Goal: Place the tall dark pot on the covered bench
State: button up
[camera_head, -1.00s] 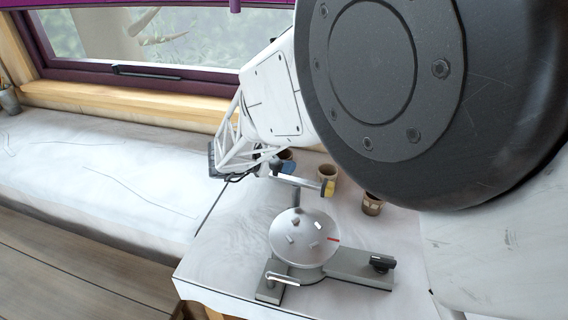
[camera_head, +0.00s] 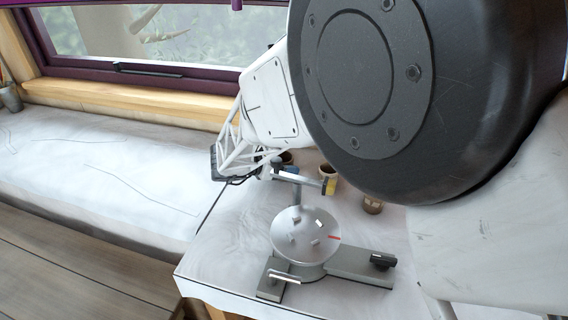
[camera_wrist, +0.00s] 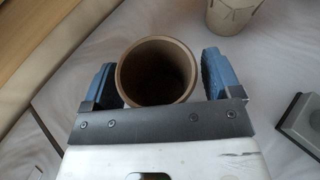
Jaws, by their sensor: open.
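A brown round pot (camera_wrist: 127,72) with a dark inside stands between the blue fingers of my gripper (camera_wrist: 157,76) in the wrist view. The fingers are open, one on each side of it, with a narrow gap at least on the right. I see it from above, so its height is hard to judge. In the head view a pot (camera_head: 286,157) shows beside my gripper (camera_head: 290,168), partly hidden by the wrist. The covered bench (camera_head: 100,160) runs under the window at left, with a pale cloth over it.
Two other pots stand on the cloth-covered table, one in the middle (camera_head: 328,180) and one to the right (camera_head: 372,204). A metal dish device (camera_head: 305,235) on a grey base is in front of them. A small grey pot (camera_head: 11,97) stands at the bench's far left; the bench's middle is clear.

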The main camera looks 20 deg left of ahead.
jog(key=shift+r, duration=0.1)
jog(key=shift+r, duration=0.1)
jog(key=shift+v, duration=6)
